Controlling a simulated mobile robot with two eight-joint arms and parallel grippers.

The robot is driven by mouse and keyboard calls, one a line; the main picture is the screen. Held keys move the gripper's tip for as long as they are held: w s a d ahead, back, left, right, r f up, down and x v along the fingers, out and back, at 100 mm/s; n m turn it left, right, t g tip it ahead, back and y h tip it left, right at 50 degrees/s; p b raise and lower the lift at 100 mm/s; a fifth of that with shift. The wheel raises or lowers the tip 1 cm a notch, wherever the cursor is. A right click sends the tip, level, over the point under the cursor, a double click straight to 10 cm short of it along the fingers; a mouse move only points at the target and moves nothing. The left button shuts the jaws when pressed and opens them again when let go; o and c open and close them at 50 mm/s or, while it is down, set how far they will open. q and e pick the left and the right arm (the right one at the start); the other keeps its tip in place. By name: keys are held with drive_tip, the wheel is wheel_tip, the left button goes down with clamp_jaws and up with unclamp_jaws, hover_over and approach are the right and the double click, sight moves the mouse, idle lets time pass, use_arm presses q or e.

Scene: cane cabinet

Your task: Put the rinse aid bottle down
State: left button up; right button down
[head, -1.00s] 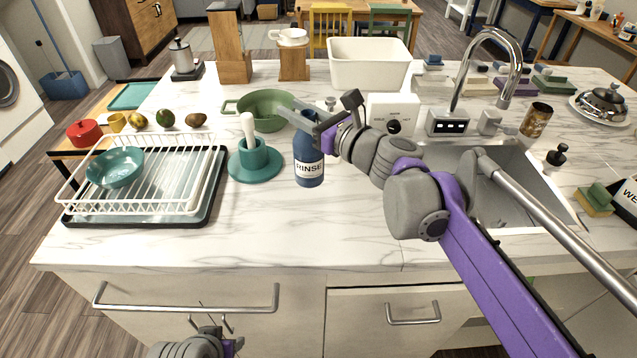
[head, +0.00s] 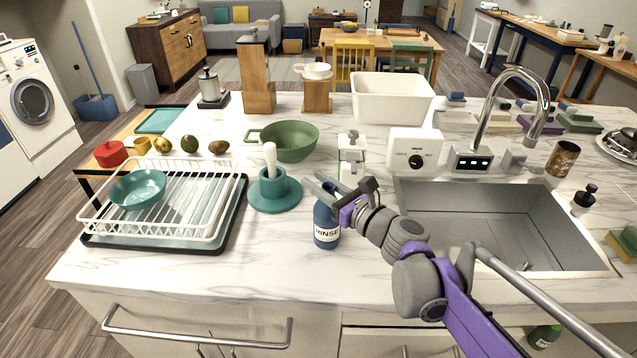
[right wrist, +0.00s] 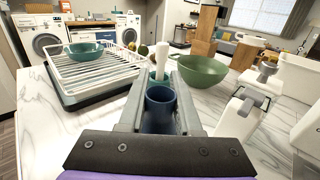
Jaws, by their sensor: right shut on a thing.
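The rinse aid bottle (head: 326,230) is dark blue with a white label reading RINSE. It stands upright over the front middle of the marble counter (head: 250,275), in front of the teal mortar. I cannot tell whether its base touches the counter. My right gripper (head: 322,192) is shut around the upper part of the bottle, its fingers covering the top. In the right wrist view the blue bottle (right wrist: 160,112) sits between the two grey fingers (right wrist: 158,100). My left gripper is out of view.
A teal mortar with white pestle (head: 270,185) stands close behind left of the bottle. A white dish rack (head: 215,230) is further left, a green colander (head: 290,140) behind, and a sink (head: 500,225) to the right. Counter in front of the bottle is clear.

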drive_tip(key=shift+f, duration=0.1)
drive_tip(key=c, duration=0.6)
unclamp_jaws()
drive_tip(key=shift+s+d+r, duration=0.2)
drive_tip(key=v, duration=1.1)
drive_tip(key=shift+s+d, duration=0.15)
drive_tip(key=shift+s, duration=0.05)
